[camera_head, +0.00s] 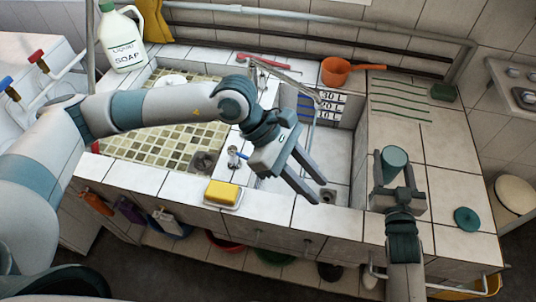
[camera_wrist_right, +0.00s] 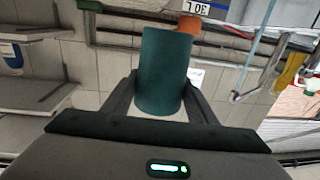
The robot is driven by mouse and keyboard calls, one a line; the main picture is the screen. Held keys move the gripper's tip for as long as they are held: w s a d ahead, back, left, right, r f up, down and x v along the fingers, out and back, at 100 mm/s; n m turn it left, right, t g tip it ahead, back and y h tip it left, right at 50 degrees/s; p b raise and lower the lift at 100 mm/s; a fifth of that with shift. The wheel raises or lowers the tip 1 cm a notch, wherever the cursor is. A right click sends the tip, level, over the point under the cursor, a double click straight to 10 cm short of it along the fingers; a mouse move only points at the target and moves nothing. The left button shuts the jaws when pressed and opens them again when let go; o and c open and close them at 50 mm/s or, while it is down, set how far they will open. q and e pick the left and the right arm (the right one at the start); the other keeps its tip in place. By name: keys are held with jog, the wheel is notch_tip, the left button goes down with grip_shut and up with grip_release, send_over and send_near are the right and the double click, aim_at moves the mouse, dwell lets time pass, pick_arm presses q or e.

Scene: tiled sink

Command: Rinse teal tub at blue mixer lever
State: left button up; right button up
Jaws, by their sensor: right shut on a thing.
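The teal tub (camera_head: 394,157), a small cylinder, is held upright in my right gripper (camera_head: 397,185) above the tiled counter right of the basin. In the right wrist view the tub (camera_wrist_right: 163,75) sits between the fingers (camera_wrist_right: 160,100). My left gripper (camera_head: 318,190) is open and empty, reaching over the right basin (camera_head: 335,150), with its fingers pointing down and right. A small blue lever (camera_head: 238,153) stands on the divider between the basins, just left of my left gripper. A metal spout (camera_head: 290,78) reaches over the right basin; my left wrist is below it.
A yellow sponge (camera_head: 222,193) lies on the front ledge. A teal round lid (camera_head: 467,219) lies on the right counter. An orange pan (camera_head: 336,71) and a white soap jug (camera_head: 122,42) stand at the back. Blue (camera_head: 7,84) and red (camera_head: 37,58) taps are at far left.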

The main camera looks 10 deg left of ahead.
pick_arm(q)
jog(key=w+a+f+m+t+y, duration=0.1)
jog(key=w+a+f+t+y, duration=0.2)
jog(key=w+a, duration=0.5)
pick_arm(e)
jog(key=shift+r, duration=0.1)
pick_arm(q)
jog(key=r+t+y, duration=0.1)
jog(key=y, duration=0.4)
send_over(243, 156)
jog(key=s+d, duration=0.2)
jog(key=s, duration=0.2)
jog(key=shift+w, duration=0.25)
